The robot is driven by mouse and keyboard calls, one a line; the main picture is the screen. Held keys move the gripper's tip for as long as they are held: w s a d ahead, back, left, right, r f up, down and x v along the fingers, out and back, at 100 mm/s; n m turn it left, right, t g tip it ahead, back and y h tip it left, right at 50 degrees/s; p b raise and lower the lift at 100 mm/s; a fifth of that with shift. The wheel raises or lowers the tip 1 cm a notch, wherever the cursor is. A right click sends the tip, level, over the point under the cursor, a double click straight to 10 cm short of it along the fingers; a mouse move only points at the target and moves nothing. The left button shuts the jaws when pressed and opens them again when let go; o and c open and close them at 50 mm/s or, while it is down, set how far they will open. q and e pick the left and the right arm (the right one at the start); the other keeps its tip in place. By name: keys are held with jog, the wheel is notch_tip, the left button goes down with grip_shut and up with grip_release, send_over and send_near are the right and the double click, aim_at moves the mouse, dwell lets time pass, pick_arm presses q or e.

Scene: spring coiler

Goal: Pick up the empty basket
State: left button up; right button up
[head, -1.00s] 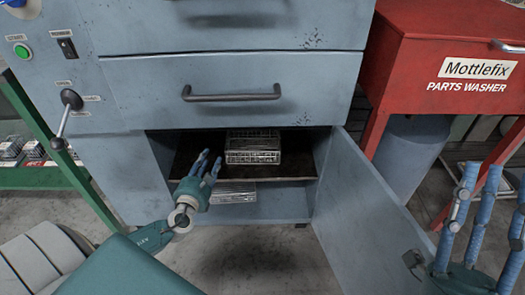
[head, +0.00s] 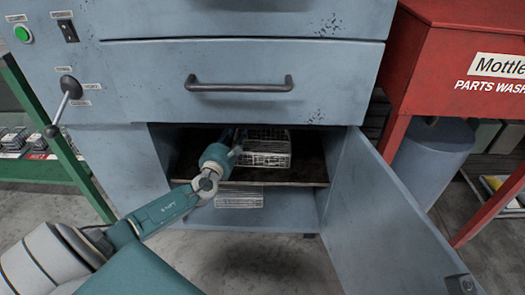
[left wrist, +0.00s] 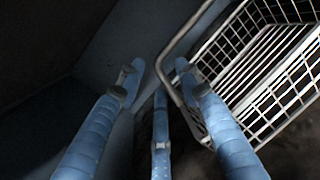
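A wire basket (head: 268,150) sits on the upper shelf of the open cabinet and looks empty. It also shows in the left wrist view (left wrist: 262,75), at the right, with a looped wire handle at its near end. My left gripper (head: 238,140) has reached into the cabinet at the basket's left end. In the left wrist view my left gripper's fingers (left wrist: 157,72) are spread open, with the handle loop close to the right finger. I cannot tell whether they touch. A second wire basket (head: 239,196) is on the lower level. My right gripper is out of view.
The cabinet door (head: 395,215) stands open at the right. A closed drawer (head: 240,85) is just above the opening. The shelf edge (head: 285,184) lies under the basket. A red parts washer (head: 440,60) stands at the right.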

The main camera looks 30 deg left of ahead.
pick_arm(q)
jog(key=shift+w+a, duration=0.25)
jog(key=shift+w, duration=0.45)
grip_shut()
